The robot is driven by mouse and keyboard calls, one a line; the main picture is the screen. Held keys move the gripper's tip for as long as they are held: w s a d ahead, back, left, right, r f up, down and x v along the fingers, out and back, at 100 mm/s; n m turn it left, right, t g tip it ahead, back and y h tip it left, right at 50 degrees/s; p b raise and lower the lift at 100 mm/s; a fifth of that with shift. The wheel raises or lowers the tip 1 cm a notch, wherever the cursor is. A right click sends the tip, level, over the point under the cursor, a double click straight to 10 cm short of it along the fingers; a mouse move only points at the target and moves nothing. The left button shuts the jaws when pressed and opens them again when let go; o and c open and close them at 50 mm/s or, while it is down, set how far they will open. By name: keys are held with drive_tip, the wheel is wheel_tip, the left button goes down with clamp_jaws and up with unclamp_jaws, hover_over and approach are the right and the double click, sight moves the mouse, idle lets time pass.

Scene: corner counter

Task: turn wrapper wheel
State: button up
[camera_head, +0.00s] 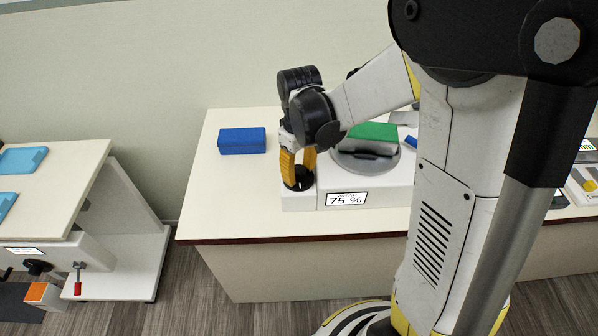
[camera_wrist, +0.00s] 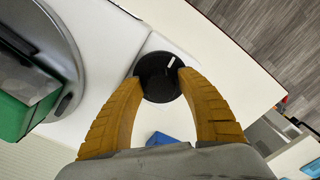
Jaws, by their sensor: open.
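The wrapper wheel is a round black knob (camera_wrist: 158,78) with a white mark, on a white base. In the wrist view it sits between the tips of my gripper (camera_wrist: 158,75). The yellow fingers are open, one on each side of the knob. I cannot tell whether they touch it. In the head view my gripper (camera_head: 297,172) points down over the black knob (camera_head: 299,184), which is partly hidden by the fingers. The white wrapper machine (camera_head: 390,192) beside it carries a label reading 75 %.
A green block (camera_head: 373,131) lies on the machine's grey round plate (camera_head: 346,163). A blue box (camera_head: 242,141) stands on the counter to the left. My arm hides part of the counter's right side. A separate table (camera_head: 75,160) with blue items stands at far left.

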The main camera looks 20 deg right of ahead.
drive_tip(key=c, duration=0.9)
drive_tip(key=shift+m, duration=1.1)
drive_tip(key=o, duration=0.9)
